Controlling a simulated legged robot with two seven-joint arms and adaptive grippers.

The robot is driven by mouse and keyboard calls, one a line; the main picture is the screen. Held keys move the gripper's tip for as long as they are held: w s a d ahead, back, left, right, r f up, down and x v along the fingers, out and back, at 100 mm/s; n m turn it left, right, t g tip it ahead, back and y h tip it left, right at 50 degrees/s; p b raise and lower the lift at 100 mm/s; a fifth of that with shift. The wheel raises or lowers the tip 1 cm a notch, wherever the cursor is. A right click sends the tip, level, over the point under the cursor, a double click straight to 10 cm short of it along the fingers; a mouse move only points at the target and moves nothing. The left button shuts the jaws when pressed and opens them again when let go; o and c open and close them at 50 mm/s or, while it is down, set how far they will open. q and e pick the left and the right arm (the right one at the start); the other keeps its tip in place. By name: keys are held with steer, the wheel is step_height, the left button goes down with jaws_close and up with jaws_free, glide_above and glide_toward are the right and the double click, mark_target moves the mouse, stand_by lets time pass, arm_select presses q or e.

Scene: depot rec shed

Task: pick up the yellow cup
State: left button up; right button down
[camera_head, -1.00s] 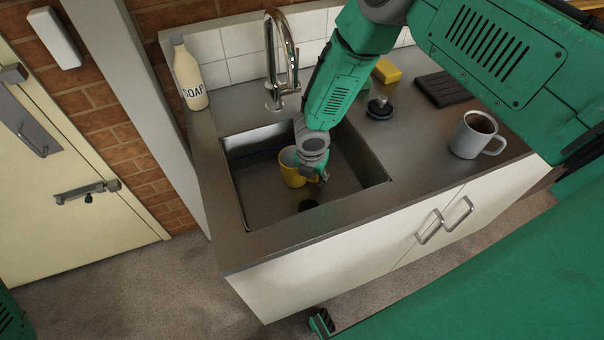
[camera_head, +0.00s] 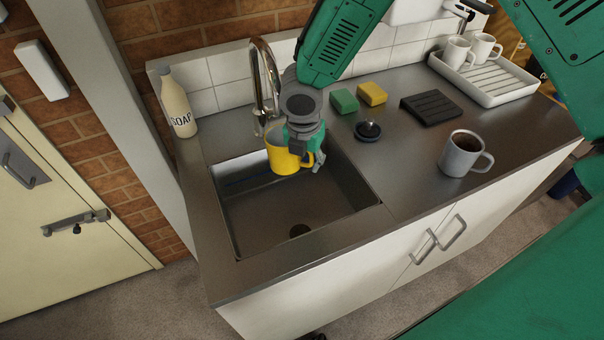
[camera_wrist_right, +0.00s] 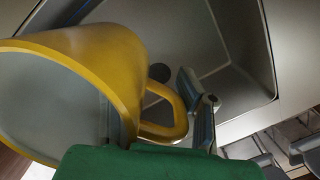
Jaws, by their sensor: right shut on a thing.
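The yellow cup (camera_head: 283,155) is held above the sink (camera_head: 290,205), roughly upright in the head view. My right gripper (camera_head: 308,165) is shut on it at the handle side. In the right wrist view the cup (camera_wrist_right: 100,75) fills the left part, with its pale inside and its handle showing. A finger of my right gripper (camera_wrist_right: 200,112) shows by the handle there; the exact contact is partly hidden. The sink's drain hole lies below the cup. My left gripper is not in view.
The tap (camera_head: 262,85) stands close behind the cup. A soap bottle (camera_head: 178,105) is at the left. Green (camera_head: 343,101) and yellow (camera_head: 372,94) sponges, a dark plug (camera_head: 367,130), a black ridged mat (camera_head: 432,108), a grey mug (camera_head: 464,153) and a white rack (camera_head: 485,80) with cups occupy the right counter.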

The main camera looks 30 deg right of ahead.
steer(key=s+b, duration=0.1)
steer(key=s, duration=0.4)
steer(key=s+a+r+b, duration=0.1)
steer(key=s+b, duration=0.1)
steer(key=s, duration=0.4)
steer(key=s+b, duration=0.2)
steer(key=s, duration=0.4)
steer(key=shift+a+r, duration=0.2)
steer(key=shift+r, duration=0.1)
steer(key=shift+s+d+b, duration=0.1)
steer(key=shift+s+b, duration=0.2)
steer(key=shift+s, duration=0.15)
steer(key=shift+a+r, duration=0.1)
steer(key=shift+a, duration=0.3)
steer(key=shift+d, duration=0.25)
steer(key=shift+s, duration=0.15)
